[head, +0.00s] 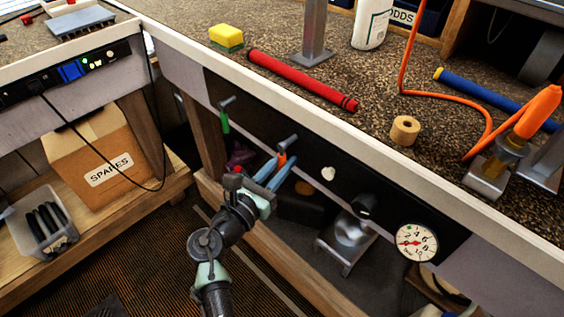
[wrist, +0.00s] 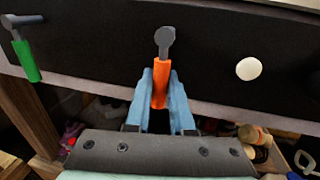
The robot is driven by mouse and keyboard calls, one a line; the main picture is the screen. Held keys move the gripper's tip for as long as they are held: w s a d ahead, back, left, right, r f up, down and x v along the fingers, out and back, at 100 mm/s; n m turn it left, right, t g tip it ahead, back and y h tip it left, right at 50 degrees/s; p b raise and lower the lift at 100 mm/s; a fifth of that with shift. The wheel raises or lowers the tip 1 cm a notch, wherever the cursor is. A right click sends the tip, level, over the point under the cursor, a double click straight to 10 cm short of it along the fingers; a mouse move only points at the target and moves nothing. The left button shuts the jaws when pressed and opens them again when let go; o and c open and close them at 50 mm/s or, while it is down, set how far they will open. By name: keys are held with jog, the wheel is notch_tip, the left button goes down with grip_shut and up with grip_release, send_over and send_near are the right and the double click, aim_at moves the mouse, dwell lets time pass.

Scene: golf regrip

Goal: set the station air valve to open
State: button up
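Two lever handles hang from grey pivots on the black panel under the bench edge, one green (head: 224,122) and one orange (head: 282,158). In the wrist view the green lever (wrist: 25,62) points down at the left, and the orange lever (wrist: 160,88) points almost straight down in the middle. I see no readable label showing which is the station air valve. My gripper (head: 281,167) has its light blue fingers on both sides of the orange handle, apparently closed against it; the fingertips also show in the wrist view (wrist: 161,78).
A white knob (head: 328,173), a dark round fitting (head: 364,205) and a pressure gauge (head: 417,242) sit right of the levers. The bench edge overhangs the panel. A red grip (head: 300,80) and an orange hose (head: 430,94) lie on top. A SPARES box (head: 98,160) stands left.

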grip_shut()
dwell(1.0)
